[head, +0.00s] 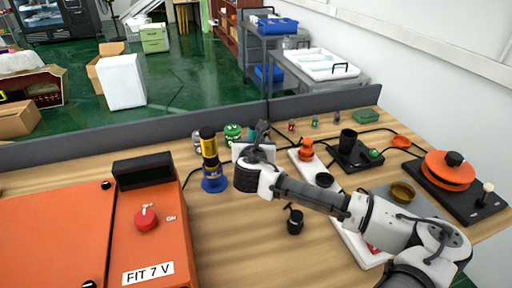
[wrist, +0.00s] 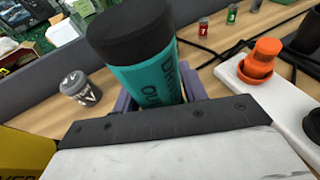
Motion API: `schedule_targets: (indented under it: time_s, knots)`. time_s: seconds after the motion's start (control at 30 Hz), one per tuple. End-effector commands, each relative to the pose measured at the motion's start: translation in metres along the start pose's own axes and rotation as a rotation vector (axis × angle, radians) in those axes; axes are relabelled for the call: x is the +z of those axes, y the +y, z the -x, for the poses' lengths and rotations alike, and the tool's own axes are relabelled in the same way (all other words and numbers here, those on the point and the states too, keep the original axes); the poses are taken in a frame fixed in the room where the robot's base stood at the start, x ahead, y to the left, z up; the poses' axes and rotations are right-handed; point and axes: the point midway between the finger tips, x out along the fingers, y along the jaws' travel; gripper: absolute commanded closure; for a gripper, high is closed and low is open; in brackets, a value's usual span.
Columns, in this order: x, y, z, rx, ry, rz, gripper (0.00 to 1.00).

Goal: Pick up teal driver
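The teal driver is a teal cylinder with a black top and dark lettering (wrist: 146,80). It fills the upper middle of the wrist view, close in front of my gripper (wrist: 160,100). The fingers show at both sides of its lower part, so it stands between them. Whether they press on it I cannot tell, and its lower end is hidden behind the gripper body. In the head view a small teal and black part of the driver (head: 259,128) shows just behind my gripper (head: 246,152), low over the wooden table.
A yellow and black cylinder in a blue base (head: 212,165) stands close left of my gripper, with a green can (head: 232,134) and a grey can (wrist: 80,88) behind. An orange machine (head: 70,235) fills the left. A white tray with an orange piece (head: 306,149) lies right.

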Motion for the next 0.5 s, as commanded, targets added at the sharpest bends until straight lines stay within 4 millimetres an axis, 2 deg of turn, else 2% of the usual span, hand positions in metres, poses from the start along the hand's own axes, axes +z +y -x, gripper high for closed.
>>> schedule_targets:
  time_s: [0.07,0.3,0.5]
  knots:
    - [0.0001,0.0,0.0001,0.0,0.0,0.0,0.68]
    - [0.0002,0.0,0.0003,0.0,0.0,0.0,0.99]
    - [0.0015,0.0,0.0005,0.0,-0.003,0.0,1.0]
